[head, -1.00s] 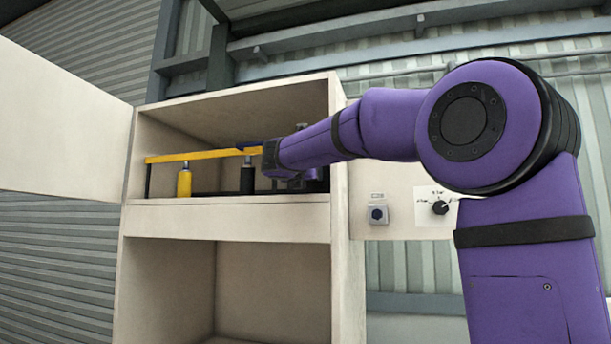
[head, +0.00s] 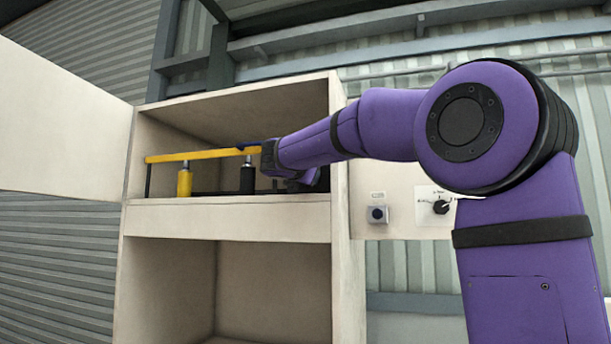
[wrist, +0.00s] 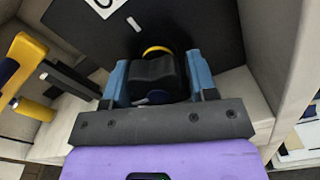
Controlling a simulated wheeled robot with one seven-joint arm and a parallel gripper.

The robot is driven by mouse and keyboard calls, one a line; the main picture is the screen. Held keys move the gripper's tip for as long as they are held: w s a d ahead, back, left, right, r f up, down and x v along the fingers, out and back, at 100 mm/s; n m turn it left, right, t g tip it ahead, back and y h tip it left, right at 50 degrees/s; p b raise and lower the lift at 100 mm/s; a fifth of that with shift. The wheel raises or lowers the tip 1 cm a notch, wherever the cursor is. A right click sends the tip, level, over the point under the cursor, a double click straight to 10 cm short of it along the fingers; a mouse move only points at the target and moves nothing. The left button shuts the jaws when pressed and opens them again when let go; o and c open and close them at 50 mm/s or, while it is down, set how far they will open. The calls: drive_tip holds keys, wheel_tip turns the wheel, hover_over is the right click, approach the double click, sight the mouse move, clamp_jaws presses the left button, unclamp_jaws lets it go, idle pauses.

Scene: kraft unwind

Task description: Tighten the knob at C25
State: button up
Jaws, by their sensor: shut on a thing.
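My gripper (wrist: 158,88) has its two blue fingers closed on either side of a black knob (wrist: 153,70) in the wrist view. A yellow ring edge shows just behind the knob, against a dark panel (wrist: 195,22). A white label with a partly cut-off mark (wrist: 101,3) is on that panel; I cannot read a full C25. In the head view my gripper (head: 266,158) reaches into the upper compartment of the cabinet, and the knob is hidden there behind my arm.
A yellow bar (head: 200,154) with yellow and black cylinders (head: 184,181) below it lies left of my gripper. The cabinet (head: 230,219) has side walls close by and an open door (head: 60,130). A switch (head: 377,214) and a dial (head: 441,207) sit on the right panel.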

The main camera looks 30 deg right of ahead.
drive_tip(key=m, duration=0.4)
drive_tip(key=shift+w+a+m, duration=0.1)
drive_tip(key=shift+w+m, duration=0.05)
drive_tip(key=shift+m, duration=0.15)
drive_tip(key=m, duration=0.3)
drive_tip(key=shift+r+m, duration=0.1)
drive_tip(key=shift+m, duration=0.2)
drive_tip(key=m, duration=0.3)
drive_tip(key=shift+r+m, duration=0.1)
drive_tip(key=shift+m, duration=0.2)
drive_tip(key=m, duration=0.4)
drive_tip(key=shift+r, duration=0.1)
drive_tip(key=shift+m, duration=0.3)
idle(0.4)
drive_tip(key=o, duration=0.9)
drive_tip(key=shift+r, duration=0.1)
drive_tip(key=shift+a, duration=0.15)
